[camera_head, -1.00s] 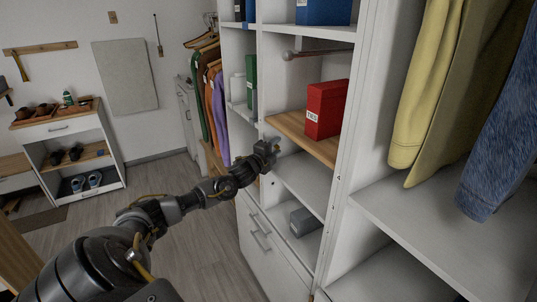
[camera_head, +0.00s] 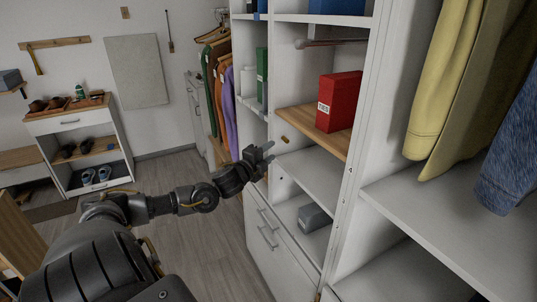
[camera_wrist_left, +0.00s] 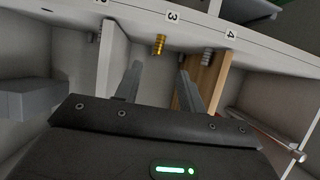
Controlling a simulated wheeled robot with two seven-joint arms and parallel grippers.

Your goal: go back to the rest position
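My left gripper (camera_head: 267,157) is in front of the cubby shelving, near the left end of the wooden shelf board and above the grey shelf below it. In the left wrist view its two fingers (camera_wrist_left: 158,80) are apart with nothing between them, so it is open and empty. A brass-coloured peg (camera_wrist_left: 159,45) shows beyond the fingertips, under the number 3. My right gripper is not in view.
A red binder box (camera_head: 338,101) stands on the wooden shelf (camera_head: 297,120). A grey box (camera_head: 313,217) lies on a lower shelf. Yellow and denim garments hang at right. A low shoe cabinet (camera_head: 60,122) stands at far left. The floor between is clear.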

